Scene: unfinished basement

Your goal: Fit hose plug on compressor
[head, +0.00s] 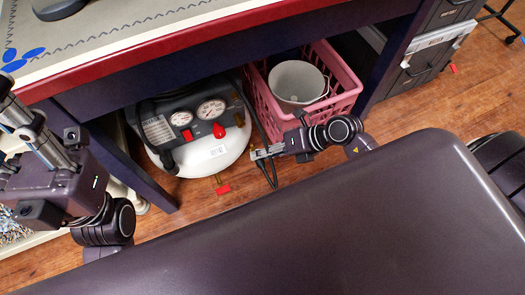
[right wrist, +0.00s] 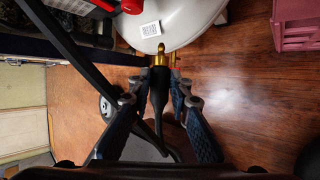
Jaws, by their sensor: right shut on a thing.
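The compressor (head: 208,155) stands under the bench, with a white tank, a black panel, two gauges and a red knob. In the right wrist view its white tank (right wrist: 185,18) is at the top. My right gripper (head: 262,153) is at the tank's right side. In the right wrist view my right gripper (right wrist: 160,100) is shut on the black hose plug (right wrist: 158,88). Brass (right wrist: 159,58) shows at the plug's far end, by the tank's edge; I cannot tell whether it is seated in a fitting. My left gripper (head: 35,130) is at the left edge, its fingertips unclear.
A pink crate (head: 350,95) holding a grey bucket (head: 297,83) stands right of the compressor. The bench (head: 150,48) overhangs both, and its dark leg (head: 135,170) is at the left. Wooden floor (head: 410,115) is free at the right.

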